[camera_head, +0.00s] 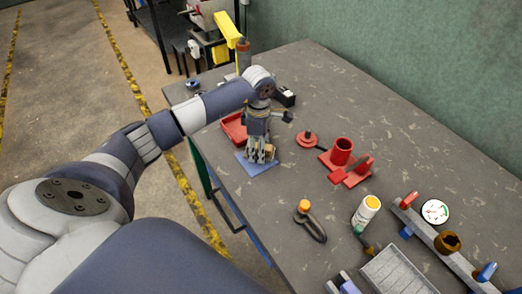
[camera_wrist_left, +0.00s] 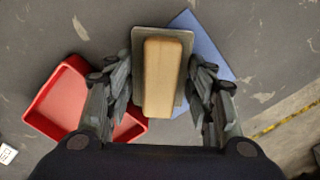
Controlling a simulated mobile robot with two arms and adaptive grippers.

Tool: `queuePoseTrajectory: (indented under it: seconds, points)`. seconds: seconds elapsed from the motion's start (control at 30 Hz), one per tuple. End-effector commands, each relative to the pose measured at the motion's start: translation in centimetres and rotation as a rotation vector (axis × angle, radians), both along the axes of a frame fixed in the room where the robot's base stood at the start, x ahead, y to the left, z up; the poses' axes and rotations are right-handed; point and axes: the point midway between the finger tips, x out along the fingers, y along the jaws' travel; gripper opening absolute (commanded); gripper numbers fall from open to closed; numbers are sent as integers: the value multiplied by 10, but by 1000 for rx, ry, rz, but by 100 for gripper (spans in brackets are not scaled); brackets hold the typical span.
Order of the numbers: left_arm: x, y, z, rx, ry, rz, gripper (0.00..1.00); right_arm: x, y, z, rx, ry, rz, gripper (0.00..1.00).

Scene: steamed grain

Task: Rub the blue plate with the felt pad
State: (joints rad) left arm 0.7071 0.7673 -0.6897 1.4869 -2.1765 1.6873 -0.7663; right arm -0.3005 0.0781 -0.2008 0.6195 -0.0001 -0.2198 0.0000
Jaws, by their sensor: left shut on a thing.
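The blue plate (camera_head: 251,168) is a flat blue square lying on the table near its left edge; in the wrist view it shows (camera_wrist_left: 213,38) partly hidden behind the pad. The felt pad (camera_wrist_left: 165,75) has a tan block handle on a dark grey base. My left gripper (camera_head: 261,154) points down over the plate and is shut on the pad's handle, with fingers on both sides of it in the wrist view (camera_wrist_left: 164,95). The pad overlaps the plate in both views; I cannot tell whether its underside touches it. My right gripper is not in view.
A red tray (camera_wrist_left: 65,100) lies beside the plate. Red fixtures (camera_head: 342,150), an orange-topped tool (camera_head: 310,220), a white bottle (camera_head: 366,212) and a grey rail (camera_head: 440,242) stand farther right. The table's left edge is close to the plate.

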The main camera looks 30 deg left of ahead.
Motion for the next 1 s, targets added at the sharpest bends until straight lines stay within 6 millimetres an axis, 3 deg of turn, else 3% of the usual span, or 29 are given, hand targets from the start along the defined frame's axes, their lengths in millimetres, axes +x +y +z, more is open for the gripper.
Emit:
queuePoseTrajectory:
  seconds: [0.33, 0.4, 1.0]
  points:
    - [12, 31, 3, 9, -8, 8, 27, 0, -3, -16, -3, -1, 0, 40]
    - [14, 32, 5, 9, -12, 9, 20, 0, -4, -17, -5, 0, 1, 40]
    - [-2, -8, 8, 4, -8, 5, 20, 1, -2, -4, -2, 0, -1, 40]
